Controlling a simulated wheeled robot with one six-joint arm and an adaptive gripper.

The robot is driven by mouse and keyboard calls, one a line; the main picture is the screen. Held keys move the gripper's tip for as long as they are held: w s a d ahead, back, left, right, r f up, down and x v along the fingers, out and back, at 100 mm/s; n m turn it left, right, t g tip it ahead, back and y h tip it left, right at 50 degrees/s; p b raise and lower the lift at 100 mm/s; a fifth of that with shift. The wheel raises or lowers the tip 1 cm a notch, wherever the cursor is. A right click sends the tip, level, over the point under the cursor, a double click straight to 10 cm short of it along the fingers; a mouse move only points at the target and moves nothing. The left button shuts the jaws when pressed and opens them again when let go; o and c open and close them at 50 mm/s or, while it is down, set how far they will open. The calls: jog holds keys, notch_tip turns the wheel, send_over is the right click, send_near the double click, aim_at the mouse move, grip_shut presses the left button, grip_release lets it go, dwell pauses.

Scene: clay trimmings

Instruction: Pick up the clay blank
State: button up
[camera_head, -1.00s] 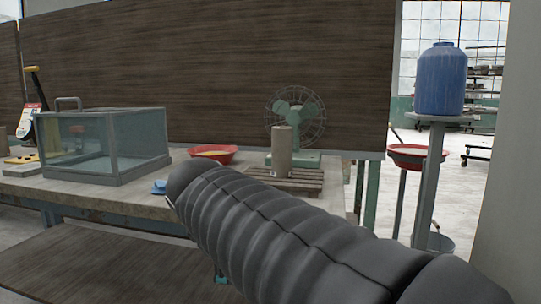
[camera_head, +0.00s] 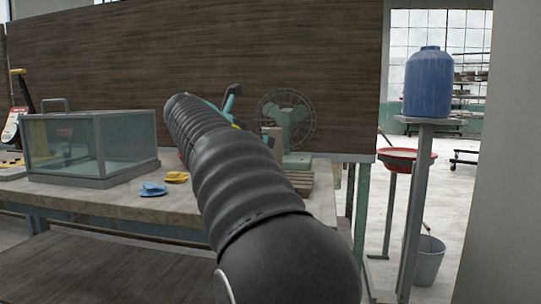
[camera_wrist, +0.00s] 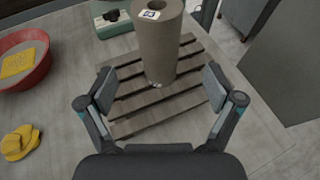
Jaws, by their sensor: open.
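The clay blank (camera_wrist: 158,45) is a grey-brown upright cylinder with a small marked label on its top. It stands on a slatted wooden pallet (camera_wrist: 125,117) in the wrist view. My gripper (camera_wrist: 158,88) is open, its two fingers spread left and right of the blank's near side, with the blank just beyond the fingertips. Nothing is held between the fingers. In the head view my arm hides most of the blank (camera_head: 272,140) and the pallet (camera_head: 302,183); part of my gripper (camera_head: 238,108) shows above the arm.
A red bowl (camera_wrist: 38,72) with yellow contents and a yellow object (camera_wrist: 20,142) lie left of the pallet. A green fan (camera_head: 288,120) stands behind the blank. A glass tank (camera_head: 92,145) and a blue object (camera_head: 152,189) are on the table at left. A blue jar (camera_head: 428,85) stands at right.

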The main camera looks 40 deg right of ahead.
jog(key=x, duration=0.9)
jog(key=shift+w+d+f+b, duration=0.1)
jog(key=shift+w+b, duration=0.05)
jog(key=shift+b, duration=0.25)
grip_shut()
